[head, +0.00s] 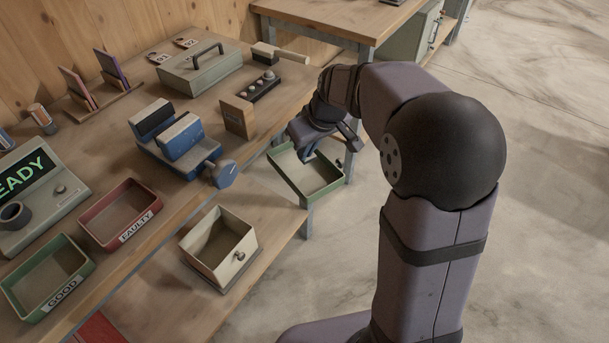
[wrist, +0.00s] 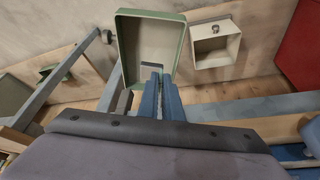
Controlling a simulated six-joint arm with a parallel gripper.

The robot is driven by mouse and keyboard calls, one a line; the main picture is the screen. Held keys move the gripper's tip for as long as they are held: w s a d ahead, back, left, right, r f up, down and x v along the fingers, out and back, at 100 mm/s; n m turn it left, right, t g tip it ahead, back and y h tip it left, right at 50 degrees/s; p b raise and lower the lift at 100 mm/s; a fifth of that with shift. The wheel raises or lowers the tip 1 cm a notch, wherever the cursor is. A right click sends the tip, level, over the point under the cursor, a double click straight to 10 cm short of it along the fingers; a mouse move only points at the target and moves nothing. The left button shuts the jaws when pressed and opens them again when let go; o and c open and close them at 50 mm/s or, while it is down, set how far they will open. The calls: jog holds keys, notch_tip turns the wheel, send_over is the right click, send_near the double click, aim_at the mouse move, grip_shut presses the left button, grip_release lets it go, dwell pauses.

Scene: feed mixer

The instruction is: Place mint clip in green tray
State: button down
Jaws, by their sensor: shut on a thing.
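In the wrist view, the blue fingers (wrist: 161,84) are close together and point into the same green tray (wrist: 124,42). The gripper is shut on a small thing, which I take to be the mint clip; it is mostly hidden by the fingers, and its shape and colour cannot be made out. A second green tray (head: 22,312), labelled GOOD, lies on the bench at the lower left, apart from the gripper.
A cream open drawer (head: 190,253) with a knob is left of the gripper. A red FAULTY tray (head: 93,235), a blue vise (head: 182,150), a wooden block (head: 238,118) and a green-grey box (head: 200,72) stand on the bench. Bare floor lies to the right.

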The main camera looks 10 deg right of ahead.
jog(key=shift+w+r, duration=1.25)
jog(key=shift+w, duration=0.2)
jog(key=b, duration=0.1)
send_over(304, 177)
jog(key=shift+f, duration=5)
jog(key=shift+f, duration=0.2)
jog(key=c, duration=1.9)
grip_release()
jog(key=shift+c, duration=0.2)
jog(key=shift+r, duration=0.1)
jog(key=shift+r, duration=0.3)
jog(key=v, duration=1.1)
jog(key=shift+r+p, duration=0.35)
jog(key=shift+p, duration=0.1)
